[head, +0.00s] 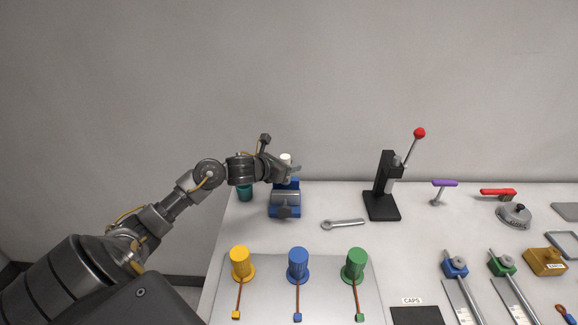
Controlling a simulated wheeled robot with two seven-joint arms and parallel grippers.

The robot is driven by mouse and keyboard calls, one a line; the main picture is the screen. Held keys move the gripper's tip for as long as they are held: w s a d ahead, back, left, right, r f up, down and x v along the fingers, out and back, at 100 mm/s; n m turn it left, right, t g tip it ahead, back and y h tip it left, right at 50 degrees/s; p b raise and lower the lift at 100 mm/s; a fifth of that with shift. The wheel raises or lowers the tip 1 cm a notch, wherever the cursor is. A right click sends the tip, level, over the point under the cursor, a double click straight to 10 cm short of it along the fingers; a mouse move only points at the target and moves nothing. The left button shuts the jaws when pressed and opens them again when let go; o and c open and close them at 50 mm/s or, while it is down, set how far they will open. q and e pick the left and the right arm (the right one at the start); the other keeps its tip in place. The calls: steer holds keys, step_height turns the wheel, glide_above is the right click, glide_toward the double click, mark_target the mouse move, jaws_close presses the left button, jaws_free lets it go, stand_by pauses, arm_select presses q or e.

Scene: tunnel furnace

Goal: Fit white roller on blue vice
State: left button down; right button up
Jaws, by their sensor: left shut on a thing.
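The blue vice (286,205) stands at the back left of the table, with a dark grey part at its front. My left gripper (286,168) is over the back of the vice and shut on the white roller (286,157). Only the roller's white top shows above the fingers; the gripper hides the rest. I cannot tell whether the roller touches the vice. My right gripper is out of view.
A teal cup (245,193) stands just left of the vice, below my left wrist. A wrench (343,224) lies to the right, and a black lever press (383,192) stands beyond it. Yellow (240,262), blue (298,264) and green (355,264) cylinders stand in front.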

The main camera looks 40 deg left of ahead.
arm_select(q)
steer(key=shift+b, duration=0.3)
stand_by(0.6)
steer(key=shift+f+b, duration=2.1)
steer(key=shift+b, duration=0.35)
steer(key=shift+f+b, duration=0.35)
steer(key=shift+b, duration=0.05)
steer(key=c, duration=1)
jaws_free()
steer(key=shift+c, duration=0.2)
steer(key=shift+o, duration=0.5)
steer(key=shift+f, duration=0.1)
steer(key=o, duration=0.3)
